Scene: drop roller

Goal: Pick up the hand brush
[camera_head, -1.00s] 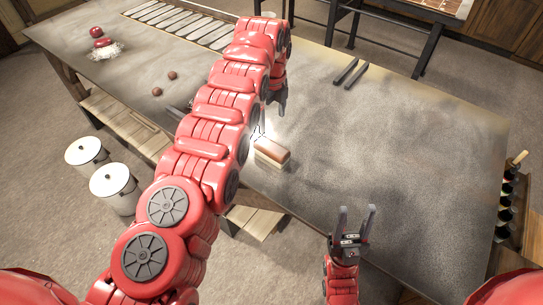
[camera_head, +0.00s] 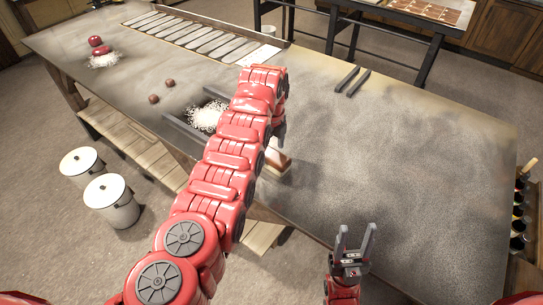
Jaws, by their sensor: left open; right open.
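The hand brush (camera_head: 279,160), a brown-topped block with a pale underside, lies on the grey table (camera_head: 400,150) near its front edge, partly hidden behind my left arm. My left gripper (camera_head: 279,130) is open, pointing down close above the brush; its fingers are mostly hidden behind the arm, and I see no contact. My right gripper (camera_head: 355,242) is open and empty, fingers up, by the table's front edge, to the right of and nearer than the brush.
A dark dustpan-like tray (camera_head: 180,132) with white shreds (camera_head: 208,115) lies left of my arm. Two brown balls (camera_head: 154,99) are beyond it. Two dark bars (camera_head: 352,80) lie at the back. Bottles (camera_head: 518,225) line the right edge.

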